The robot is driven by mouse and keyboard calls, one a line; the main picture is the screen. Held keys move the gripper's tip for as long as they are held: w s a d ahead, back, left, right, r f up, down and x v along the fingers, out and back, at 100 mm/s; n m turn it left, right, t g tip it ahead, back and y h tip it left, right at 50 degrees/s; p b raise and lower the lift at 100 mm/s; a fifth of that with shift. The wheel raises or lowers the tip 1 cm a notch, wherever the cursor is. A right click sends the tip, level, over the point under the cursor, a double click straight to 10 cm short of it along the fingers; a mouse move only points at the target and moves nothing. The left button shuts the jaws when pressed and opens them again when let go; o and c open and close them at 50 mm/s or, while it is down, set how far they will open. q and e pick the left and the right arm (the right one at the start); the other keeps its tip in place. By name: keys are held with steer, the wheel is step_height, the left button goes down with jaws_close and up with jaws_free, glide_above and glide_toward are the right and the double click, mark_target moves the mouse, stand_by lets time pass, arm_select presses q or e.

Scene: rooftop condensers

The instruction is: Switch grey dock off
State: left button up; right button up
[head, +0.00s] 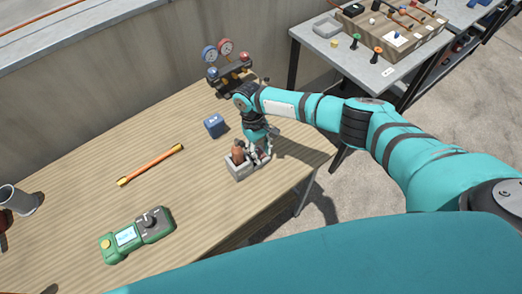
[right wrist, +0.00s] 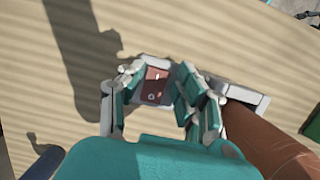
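The grey dock (head: 240,174) stands near the front right edge of the wooden table, with a brown rounded thing (head: 238,154) upright in its left part. In the right wrist view, the dock's light grey rim (right wrist: 247,93) shows beside the long brown thing (right wrist: 262,138). A red-brown switch face (right wrist: 154,86) with a small white mark is at the dock's other end. My right gripper (head: 261,155) is low over that end. Its fingers (right wrist: 156,82) are apart, one on each side of the switch face; I cannot tell whether they touch it. My left gripper is not in view.
A blue block (head: 215,125) and a gauge set (head: 229,75) stand behind the dock. An orange-yellow rod (head: 150,166), a green meter (head: 137,235) and a metal cup (head: 18,198) lie further left. A grey side table (head: 345,62) is beyond my arm.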

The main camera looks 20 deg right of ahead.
steer(key=v, duration=1.2)
